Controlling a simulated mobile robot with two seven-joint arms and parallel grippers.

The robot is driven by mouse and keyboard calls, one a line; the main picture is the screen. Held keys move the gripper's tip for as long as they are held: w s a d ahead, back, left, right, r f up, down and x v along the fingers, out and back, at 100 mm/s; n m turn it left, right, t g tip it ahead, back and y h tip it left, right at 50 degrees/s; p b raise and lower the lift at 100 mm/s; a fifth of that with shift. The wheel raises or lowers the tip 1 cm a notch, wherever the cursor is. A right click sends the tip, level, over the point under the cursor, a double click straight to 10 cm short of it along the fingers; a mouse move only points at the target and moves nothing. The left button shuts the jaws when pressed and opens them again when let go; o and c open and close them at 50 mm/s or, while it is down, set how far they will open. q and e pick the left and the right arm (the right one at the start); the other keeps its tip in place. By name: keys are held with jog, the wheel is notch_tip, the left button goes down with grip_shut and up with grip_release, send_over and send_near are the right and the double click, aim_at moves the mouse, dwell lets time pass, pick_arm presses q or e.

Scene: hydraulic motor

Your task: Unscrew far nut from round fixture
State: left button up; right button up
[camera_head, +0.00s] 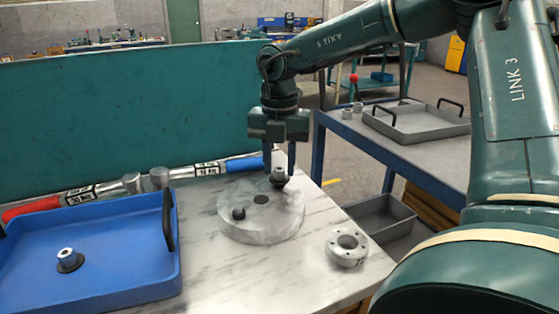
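The round fixture (230,222) is a pale grey disc with a central hole, lying on the marble-patterned table. Contact with the nut cannot be made out. My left gripper is out of view.
A blue tray (120,285) at left holds a dark flanged piece with a light top (68,260). A grey ring with holes (347,247) lies near the table's right edge. Torque wrenches (100,190) lie behind the tray, before a green panel (100,110).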

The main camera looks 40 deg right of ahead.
jog(key=m+b, duration=0.2)
jog(key=m, duration=0.1)
jog(key=shift+f+m, duration=0.15)
jog(key=shift+m, duration=0.15)
jog(key=shift+m+b, duration=0.5)
jog(key=shift+m, duration=0.5)
jog(key=shift+r+m, duration=0.2)
jog(key=shift+m, duration=0.5)
jog(key=m, duration=0.3)
